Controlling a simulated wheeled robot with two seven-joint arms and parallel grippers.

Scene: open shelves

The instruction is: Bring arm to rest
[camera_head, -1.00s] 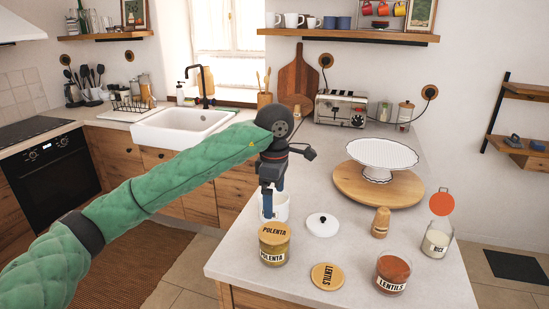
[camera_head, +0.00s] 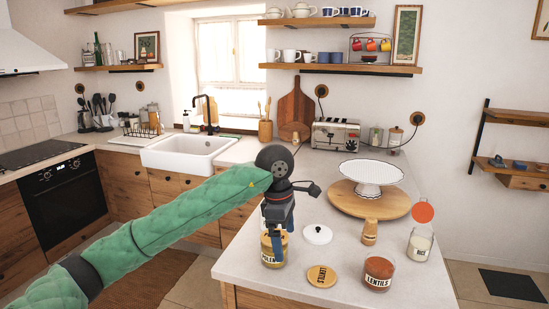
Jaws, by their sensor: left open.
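My green-sleeved left arm (camera_head: 190,208) reaches in from the left over the counter. Its left gripper (camera_head: 279,246) points down, open, with its dark blue fingers in the picture in front of the polenta jar (camera_head: 269,256). Nothing shows between the fingers. The gripper hides much of the jar and its lid; whether they touch I cannot tell. A white pot behind the gripper is mostly hidden. My right gripper is out of view.
On the counter stand a white lid (camera_head: 318,235), a wooden lentils lid (camera_head: 322,276), a lentils jar (camera_head: 379,274), a wooden shaker (camera_head: 370,233), a rice jar (camera_head: 419,246) and a white cake stand (camera_head: 371,175) on a round board (camera_head: 345,202). The sink (camera_head: 185,155) lies further back.

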